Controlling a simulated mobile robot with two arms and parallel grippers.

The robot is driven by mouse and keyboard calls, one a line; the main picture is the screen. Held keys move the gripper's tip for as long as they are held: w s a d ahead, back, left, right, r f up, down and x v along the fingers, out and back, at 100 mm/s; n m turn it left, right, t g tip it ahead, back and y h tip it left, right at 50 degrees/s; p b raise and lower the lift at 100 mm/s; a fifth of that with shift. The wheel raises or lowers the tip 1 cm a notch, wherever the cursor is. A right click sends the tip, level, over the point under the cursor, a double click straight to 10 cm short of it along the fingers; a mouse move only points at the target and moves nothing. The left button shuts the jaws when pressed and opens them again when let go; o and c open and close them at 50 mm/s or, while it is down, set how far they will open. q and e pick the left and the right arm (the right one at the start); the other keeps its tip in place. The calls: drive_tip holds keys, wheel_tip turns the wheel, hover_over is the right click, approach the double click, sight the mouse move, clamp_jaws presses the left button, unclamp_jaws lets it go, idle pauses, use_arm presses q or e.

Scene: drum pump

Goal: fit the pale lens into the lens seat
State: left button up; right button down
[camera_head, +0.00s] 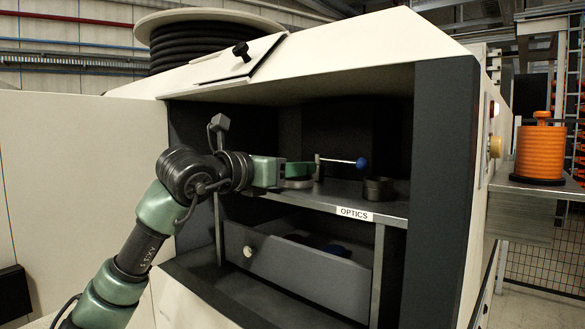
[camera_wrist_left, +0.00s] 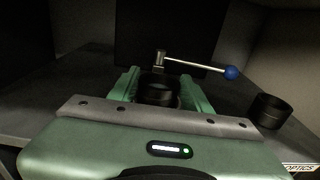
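My left gripper (camera_head: 299,175) reaches into the cabinet just above the shelf, its green fingers spread apart. In the left wrist view the fingers (camera_wrist_left: 160,86) stand on either side of a dark round ring (camera_wrist_left: 158,90). I cannot tell whether they grip it or only surround it, nor whether it is the lens seat. No pale lens can be made out. A second dark ring (camera_head: 378,189) stands upright on the shelf to the right, apart from the gripper; it also shows in the left wrist view (camera_wrist_left: 268,111). My right gripper is not in view.
A metal lever (camera_head: 337,161) with a blue knob (camera_head: 362,163) extends just behind the fingers. The shelf (camera_head: 400,208) carries an OPTICS label (camera_head: 354,214). Below it a drawer (camera_head: 305,270) stands partly open. Cabinet walls enclose both sides.

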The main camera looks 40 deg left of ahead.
use_arm(q)
drive_tip(key=o, duration=0.4)
drive_tip(key=shift+s, duration=0.1)
drive_tip(key=shift+s+a+b, duration=0.1)
drive_tip(key=shift+s+b, duration=0.25)
drive_tip(key=shift+b, duration=0.05)
drive_tip(key=s+b, duration=0.1)
drive_tip(key=s, duration=0.1)
drive_tip(key=s+b, duration=0.1)
drive_tip(key=s, duration=0.4)
drive_tip(key=shift+a+r+b, duration=0.25)
drive_tip(key=shift+a+b, duration=0.15)
